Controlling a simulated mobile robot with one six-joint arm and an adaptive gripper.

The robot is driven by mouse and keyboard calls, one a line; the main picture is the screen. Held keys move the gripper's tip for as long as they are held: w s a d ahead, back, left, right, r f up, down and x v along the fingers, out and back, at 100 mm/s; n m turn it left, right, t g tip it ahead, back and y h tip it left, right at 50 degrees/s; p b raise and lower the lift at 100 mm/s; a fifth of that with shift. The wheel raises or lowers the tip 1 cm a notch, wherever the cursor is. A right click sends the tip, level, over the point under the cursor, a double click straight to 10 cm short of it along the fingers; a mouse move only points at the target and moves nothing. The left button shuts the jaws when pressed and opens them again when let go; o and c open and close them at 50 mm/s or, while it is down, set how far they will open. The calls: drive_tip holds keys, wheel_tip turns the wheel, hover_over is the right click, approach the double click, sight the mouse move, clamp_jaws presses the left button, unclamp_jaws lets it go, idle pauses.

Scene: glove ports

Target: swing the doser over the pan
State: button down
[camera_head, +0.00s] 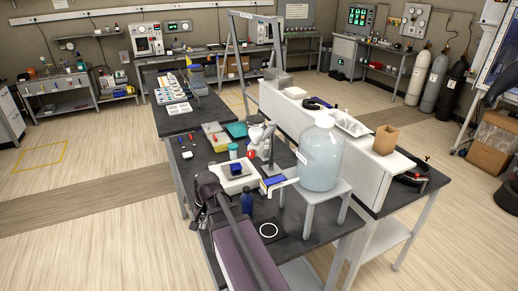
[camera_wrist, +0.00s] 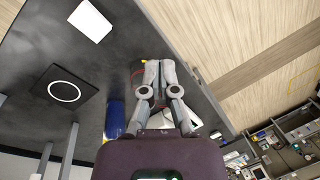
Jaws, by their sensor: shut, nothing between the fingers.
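In the head view, a white scale-like unit (camera_head: 235,184) with a dark blue block on top stands on the dark bench; I cannot tell for sure whether that top is the pan. Just behind it stands a pale upright device with an arm (camera_head: 267,142) and a red knob (camera_head: 250,154), possibly the doser. My arm reaches in from the front, its wrist left of the white unit; my gripper's fingertips are not clear there. In the wrist view my gripper (camera_wrist: 159,64) is shut and empty above the bench. A small yellow and red thing shows beside its fingertips.
A dark blue bottle (camera_head: 247,199) stands close to my arm; it also shows in the wrist view (camera_wrist: 115,117). A black mat with a white ring (camera_head: 268,230) lies at the front. A large glass carboy (camera_head: 320,158) stands on a white stool at the right.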

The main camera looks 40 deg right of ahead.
drive_tip(key=w+d+r+m+t+p, duration=0.1)
drive_tip(key=d+r+m+t+p, duration=0.1)
drive_tip(key=d+r+m+p, duration=0.2)
drive_tip(key=w+d+r+m+t+p, duration=0.1)
drive_tip(key=d+r+m+p, duration=0.3)
drive_tip(key=d, duration=1.5)
drive_tip(key=w+d+r+m+t+p, duration=0.2)
drive_tip(key=d+r+m, duration=0.7)
drive_tip(key=m, duration=0.6)
drive_tip(key=d+t+p, duration=0.1)
drive_tip(key=d+p, duration=0.1)
drive_tip(key=shift+d+r+y, duration=0.15)
drive_tip(key=shift+d+y, duration=0.15)
drive_tip(key=shift+y, duration=0.1)
drive_tip(key=b+x, duration=0.7)
drive_tip(key=x, duration=0.3)
drive_tip(key=shift+w+r+m, duration=0.1)
drive_tip(key=shift+w+m, duration=0.05)
drive_tip(key=shift+m, duration=0.15)
